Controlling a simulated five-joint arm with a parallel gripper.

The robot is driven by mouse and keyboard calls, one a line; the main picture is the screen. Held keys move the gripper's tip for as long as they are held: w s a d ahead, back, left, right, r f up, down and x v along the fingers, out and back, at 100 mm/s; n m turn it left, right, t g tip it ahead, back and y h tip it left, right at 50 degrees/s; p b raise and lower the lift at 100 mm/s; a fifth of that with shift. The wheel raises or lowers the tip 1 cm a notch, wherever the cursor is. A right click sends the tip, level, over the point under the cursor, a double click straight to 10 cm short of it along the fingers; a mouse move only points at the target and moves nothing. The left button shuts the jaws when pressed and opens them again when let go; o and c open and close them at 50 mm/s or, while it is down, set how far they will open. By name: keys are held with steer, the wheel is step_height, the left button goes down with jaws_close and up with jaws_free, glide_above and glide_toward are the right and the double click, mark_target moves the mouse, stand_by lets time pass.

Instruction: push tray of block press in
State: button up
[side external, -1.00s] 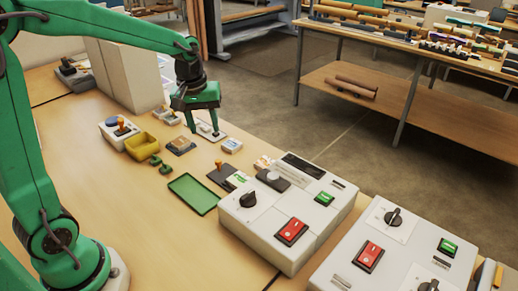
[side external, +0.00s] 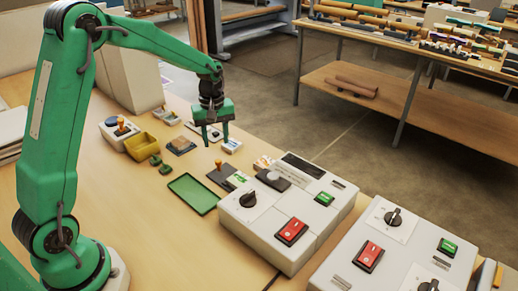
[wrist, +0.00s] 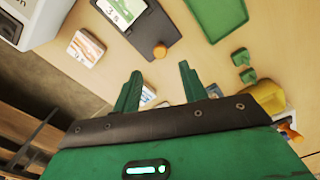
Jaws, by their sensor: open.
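A dark flat tray (side external: 220,174) with an upright orange knob (side external: 218,163) and a printed card (side external: 238,180) lies at the left side of a white machine (side external: 290,215), which appears to be the press. The tray sticks out from it. The wrist view shows the tray (wrist: 148,38), its orange knob (wrist: 160,51) and the card (wrist: 122,10), with a corner of the machine (wrist: 25,18) at top left. My gripper (side external: 215,143) is open and empty, just beyond the knob and apparently above the table. In the wrist view my two fingers (wrist: 160,82) point toward the knob without touching it.
A green shallow tray (side external: 193,193) lies left of the dark tray. Two small green pieces (side external: 160,165), a yellow bin (side external: 141,146) and small card stacks (side external: 231,145) lie near my gripper. A second white control box (side external: 390,250) stands at front right.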

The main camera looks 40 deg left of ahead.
mark_target(219, 161)
steer(key=shift+f, duration=3.7)
steer(key=shift+c, duration=0.4)
steer(key=shift+d, duration=0.1)
jaws_close()
